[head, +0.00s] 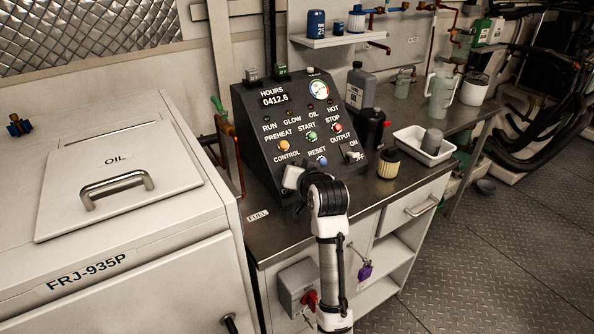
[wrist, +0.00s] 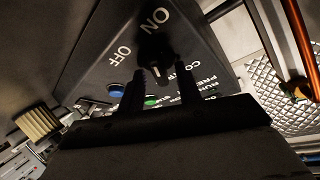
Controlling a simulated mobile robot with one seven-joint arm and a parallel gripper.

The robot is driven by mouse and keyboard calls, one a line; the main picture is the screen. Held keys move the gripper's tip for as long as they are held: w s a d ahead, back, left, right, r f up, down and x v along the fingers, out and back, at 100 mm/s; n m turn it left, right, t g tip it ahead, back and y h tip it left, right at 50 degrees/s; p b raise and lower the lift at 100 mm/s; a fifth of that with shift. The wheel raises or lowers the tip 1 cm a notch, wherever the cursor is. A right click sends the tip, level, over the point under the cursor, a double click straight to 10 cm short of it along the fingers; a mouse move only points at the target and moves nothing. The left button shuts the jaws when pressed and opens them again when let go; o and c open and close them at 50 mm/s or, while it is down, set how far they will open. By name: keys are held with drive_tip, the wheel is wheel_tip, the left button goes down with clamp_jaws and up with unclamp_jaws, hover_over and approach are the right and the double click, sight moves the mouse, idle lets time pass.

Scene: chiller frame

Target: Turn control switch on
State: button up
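The sloped black control panel (head: 262,125) stands on the bench, with its CONTROL label at the lower left. The control switch is hidden behind my arm in the head view. In the wrist view, it is a black knob (wrist: 155,48) beside the white ON and OFF marks. Which mark it points to is too dark to tell. My gripper (wrist: 160,70) has its two dark fingers apart, one on each side of the knob's lower part. Contact with it cannot be made out. In the head view, my gripper (head: 292,184) is at the panel's lower left.
The panel also carries orange, green, red and blue buttons and an OUTPUT switch (head: 352,155). A ribbed tan-and-black filter (head: 388,164), a dark bottle and a white tray (head: 409,141) stand to the right. A white OIL cabinet (head: 115,230) is close on the left.

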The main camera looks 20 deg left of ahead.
drive_tip(key=b+v, duration=0.2)
drive_tip(key=v, duration=1.1)
drive_tip(key=shift+s+d, duration=0.25)
drive_tip(key=shift+s, duration=0.1)
drive_tip(key=shift+r, duration=0.1)
